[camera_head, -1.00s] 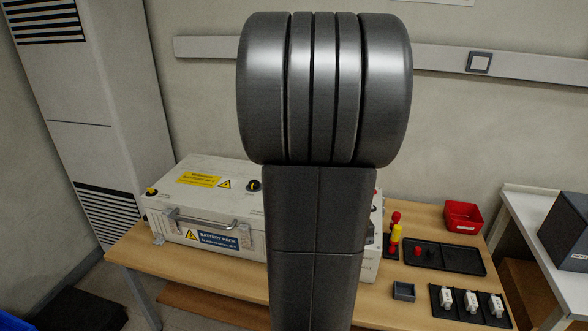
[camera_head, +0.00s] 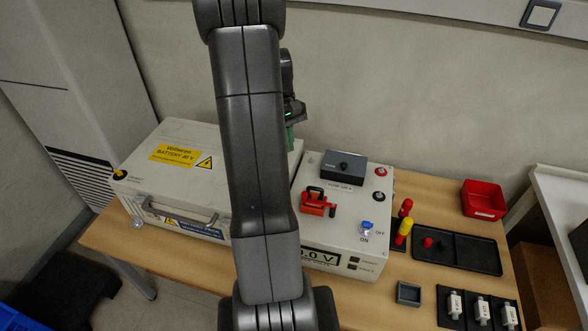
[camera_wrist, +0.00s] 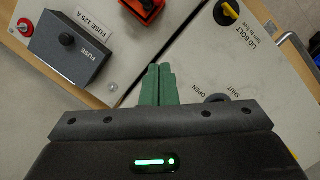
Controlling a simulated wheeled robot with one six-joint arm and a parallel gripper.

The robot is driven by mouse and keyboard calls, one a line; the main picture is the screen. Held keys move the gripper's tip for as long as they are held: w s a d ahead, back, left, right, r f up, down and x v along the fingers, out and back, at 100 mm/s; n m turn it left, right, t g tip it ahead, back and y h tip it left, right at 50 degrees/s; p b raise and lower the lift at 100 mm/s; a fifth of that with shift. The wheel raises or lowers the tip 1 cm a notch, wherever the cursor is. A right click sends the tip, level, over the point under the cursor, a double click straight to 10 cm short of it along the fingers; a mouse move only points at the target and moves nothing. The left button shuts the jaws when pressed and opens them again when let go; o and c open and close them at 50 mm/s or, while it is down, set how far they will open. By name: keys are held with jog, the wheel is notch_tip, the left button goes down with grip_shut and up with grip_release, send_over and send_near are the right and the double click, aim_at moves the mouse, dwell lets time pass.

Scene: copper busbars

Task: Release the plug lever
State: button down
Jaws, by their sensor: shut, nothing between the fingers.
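An orange-red plug (camera_head: 320,203) with a black lever handle (camera_head: 313,191) sits on top of the light grey switch box (camera_head: 345,236). In the wrist view the orange plug (camera_wrist: 142,10) is cut off by the top edge, so its lever position cannot be told. My gripper (camera_wrist: 158,72) has green fingers, pressed together and empty. They point at the seam between the battery pack lid and the switch box, with the plug beyond them. In the head view my gripper (camera_head: 290,138) is partly hidden behind my arm, above and behind the plug.
A dark fuse cover (camera_head: 344,166) stands behind the plug. A blue knob (camera_head: 366,226) is right of it. The battery pack (camera_head: 150,185) is on the left. Red and yellow tools (camera_head: 403,231), a black tray (camera_head: 470,250), a red bin (camera_head: 484,200) and white fuses (camera_head: 481,308) lie to the right.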

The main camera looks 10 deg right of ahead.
jog(key=shift+s, duration=0.15)
jog(key=p+x, duration=0.1)
jog(key=x, duration=0.9)
jog(key=shift+s, duration=0.1)
jog(key=shift+s+d+p, duration=0.2)
jog(key=shift+s+d, duration=0.2)
jog(key=shift+s, duration=0.45)
jog(key=shift+s+d+p, duration=0.2)
jog(key=shift+s+d, duration=0.2)
jog(key=shift+s, duration=0.5)
jog(key=shift+s+a, duration=0.1)
jog(key=shift+s+a+n, duration=0.1)
jog(key=shift+s+n, duration=0.1)
jog(key=shift+n, duration=0.2)
